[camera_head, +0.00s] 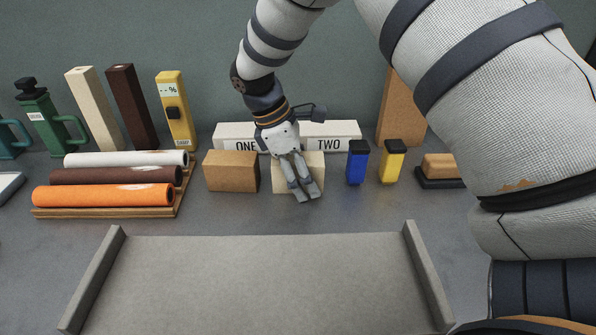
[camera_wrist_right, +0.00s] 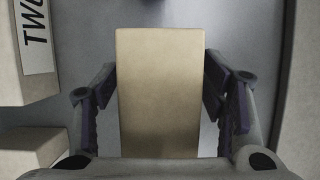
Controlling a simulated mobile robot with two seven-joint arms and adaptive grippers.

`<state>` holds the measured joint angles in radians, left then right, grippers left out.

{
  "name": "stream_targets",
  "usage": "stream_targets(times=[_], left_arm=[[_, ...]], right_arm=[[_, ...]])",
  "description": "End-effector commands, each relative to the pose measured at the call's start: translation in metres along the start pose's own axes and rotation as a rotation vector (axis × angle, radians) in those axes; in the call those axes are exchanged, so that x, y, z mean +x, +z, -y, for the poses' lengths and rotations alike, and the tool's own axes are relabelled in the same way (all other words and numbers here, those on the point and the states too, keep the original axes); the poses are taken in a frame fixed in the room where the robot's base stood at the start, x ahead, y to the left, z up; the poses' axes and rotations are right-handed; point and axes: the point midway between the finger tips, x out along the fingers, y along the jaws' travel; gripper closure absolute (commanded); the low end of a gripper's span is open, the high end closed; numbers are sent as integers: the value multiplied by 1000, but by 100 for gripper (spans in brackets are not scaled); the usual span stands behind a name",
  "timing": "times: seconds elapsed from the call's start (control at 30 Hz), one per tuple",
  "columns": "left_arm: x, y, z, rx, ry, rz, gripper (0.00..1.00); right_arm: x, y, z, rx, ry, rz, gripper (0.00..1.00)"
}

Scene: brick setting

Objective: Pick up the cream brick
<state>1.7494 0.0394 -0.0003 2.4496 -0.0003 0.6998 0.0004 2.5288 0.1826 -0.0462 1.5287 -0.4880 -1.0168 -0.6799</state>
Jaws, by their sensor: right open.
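The cream brick (camera_head: 315,166) stands on the grey table in the head view, in front of the white blocks marked ONE and TWO and partly hidden by my right gripper (camera_head: 304,193). In the right wrist view the cream brick (camera_wrist_right: 160,92) lies between the two spread fingers, with a gap showing on each side. The right gripper is open and not clamped on it. My left gripper is not in view.
A tan-orange brick (camera_head: 231,172) stands just left. The white ONE block (camera_head: 233,130) and TWO block (camera_head: 345,130) are close behind. Blue (camera_head: 357,163) and yellow (camera_head: 393,162) small items stand right. A grey tray (camera_head: 265,280) in front is empty.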

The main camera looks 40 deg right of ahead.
Motion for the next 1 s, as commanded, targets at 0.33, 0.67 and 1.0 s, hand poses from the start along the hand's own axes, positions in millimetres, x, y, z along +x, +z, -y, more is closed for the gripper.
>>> stream_targets(times=[0.33, 0.67, 1.0], left_arm=[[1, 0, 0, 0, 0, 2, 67], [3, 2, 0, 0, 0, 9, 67], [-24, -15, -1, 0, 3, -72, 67]], right_arm=[[1, 0, 0, 0, 1, 1, 95], [-5, 2, -1, -1, 1, 1, 95], [-95, 30, 45, 3, 15, -9, 95]])
